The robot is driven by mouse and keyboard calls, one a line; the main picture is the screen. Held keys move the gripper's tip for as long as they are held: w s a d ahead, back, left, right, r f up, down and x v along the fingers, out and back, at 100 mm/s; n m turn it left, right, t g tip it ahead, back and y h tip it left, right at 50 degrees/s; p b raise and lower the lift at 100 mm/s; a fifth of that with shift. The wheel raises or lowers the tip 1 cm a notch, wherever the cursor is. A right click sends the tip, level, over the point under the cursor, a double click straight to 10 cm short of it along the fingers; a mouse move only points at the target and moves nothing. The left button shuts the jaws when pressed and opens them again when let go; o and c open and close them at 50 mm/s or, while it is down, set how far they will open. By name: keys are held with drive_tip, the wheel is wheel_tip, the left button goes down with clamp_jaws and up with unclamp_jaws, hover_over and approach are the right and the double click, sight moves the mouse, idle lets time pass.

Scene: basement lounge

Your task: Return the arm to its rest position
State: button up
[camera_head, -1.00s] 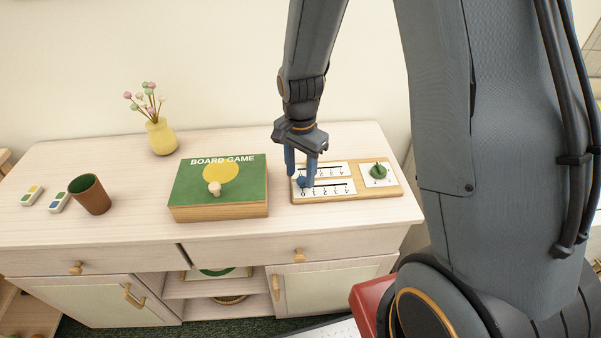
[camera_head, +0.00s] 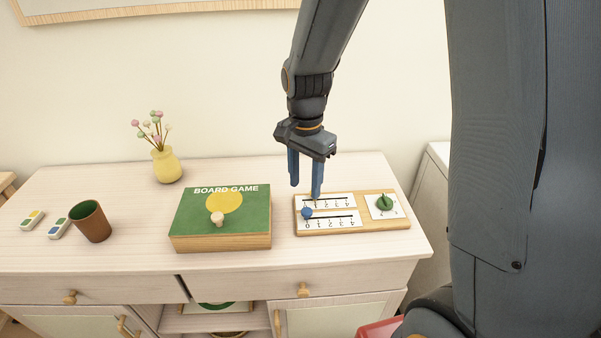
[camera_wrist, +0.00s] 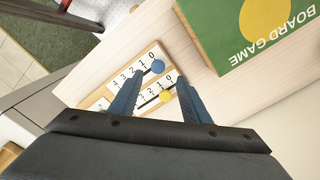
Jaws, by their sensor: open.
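My gripper (camera_head: 305,190) hangs with its fingers pointing down above the wooden scale board (camera_head: 370,225). The fingers are apart and nothing is between them. In the wrist view my gripper (camera_wrist: 161,80) shows two blue fingers spread over the board. A blue knob (camera_head: 307,212) sits at the 0 end of the nearer scale, just below the fingertips in the picture. The blue knob also shows in the wrist view (camera_wrist: 158,67). A yellow knob (camera_wrist: 166,96) sits near the 0 end of the other scale. A green dial (camera_head: 384,203) is at the board's right end.
A board game box (camera_head: 220,242) with a pale knob-like piece (camera_head: 217,218) lies left of the board. A yellow vase (camera_head: 166,165), a brown cup (camera_head: 91,222) and two small tiles stand further left on the cabinet top (camera_head: 130,255). The wall is behind.

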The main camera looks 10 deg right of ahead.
drive_tip(key=shift+s, duration=0.1)
drive_tip(key=s+d+r+n+t, duration=0.1)
drive_tip(key=s+d+n, duration=0.3)
drive_tip(key=s+n, duration=0.6)
drive_tip(key=shift+s+d+r+n, duration=0.4)
drive_tip(key=shift+s+r, duration=0.1)
drive_tip(key=shift+s, duration=0.1)
